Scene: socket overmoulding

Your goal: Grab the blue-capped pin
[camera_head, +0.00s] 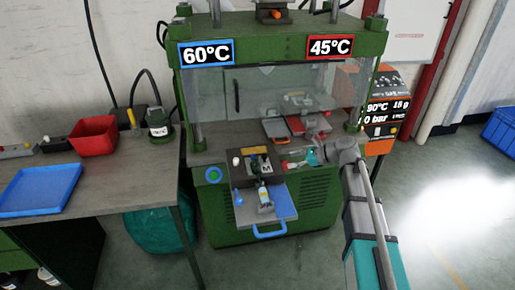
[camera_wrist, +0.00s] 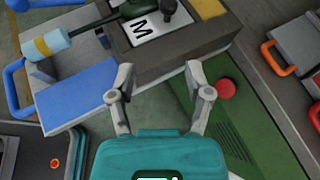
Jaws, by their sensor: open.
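A small blue knob (camera_head: 239,198) shows at the left side of the pull-out tray in the head view. A blue rounded piece (camera_wrist: 14,5) is cut off at the upper left corner of the wrist view; it may be the same part, the cap of the blue-capped pin. I cannot make out its shaft. My gripper (camera_head: 314,156) is at the right of the tray in the head view. In the wrist view my gripper (camera_wrist: 160,76) is open with nothing between its fingers, beside the dark block marked M and apart from the blue piece.
The tray (camera_wrist: 78,98) has a blue plate and a blue handle (camera_head: 270,231). A tool with a pale blue, yellow-banded end (camera_wrist: 46,45) lies across it. The M block (camera_wrist: 160,55) carries a dark upright knob (camera_wrist: 172,12). The green press (camera_head: 300,215) has a red button (camera_wrist: 227,89).

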